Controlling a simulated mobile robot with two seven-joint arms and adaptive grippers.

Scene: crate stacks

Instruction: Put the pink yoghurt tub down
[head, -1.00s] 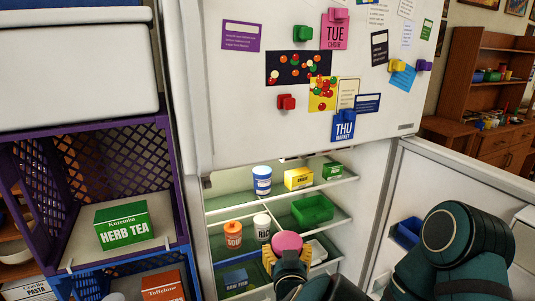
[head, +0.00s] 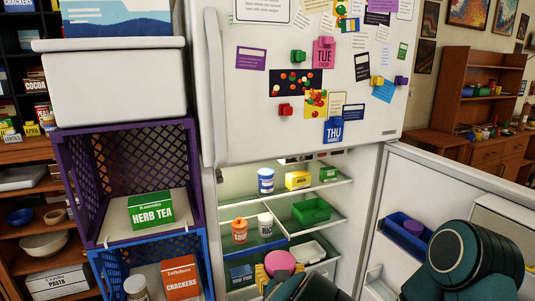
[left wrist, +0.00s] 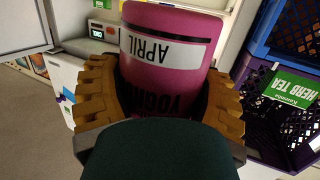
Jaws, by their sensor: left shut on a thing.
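The pink yoghurt tub (head: 280,262) is in my left gripper (head: 279,270), in front of the open fridge's lower shelves. In the left wrist view the pink tub (left wrist: 205,28) sits between the yellow fingers of the left gripper (left wrist: 160,100), which are shut on its sides. Its label reads APRIL and appears upside down in that picture. My forearm hides the tub's lower part in the head view. I cannot see a surface touching its base. My right gripper is not in view.
The fridge shelves hold an orange soup jar (head: 239,231), a rice jar (head: 265,226), a green bin (head: 311,212), a white tray (head: 311,254) and a blue box (head: 240,275). Stacked crates (head: 107,215) stand left.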

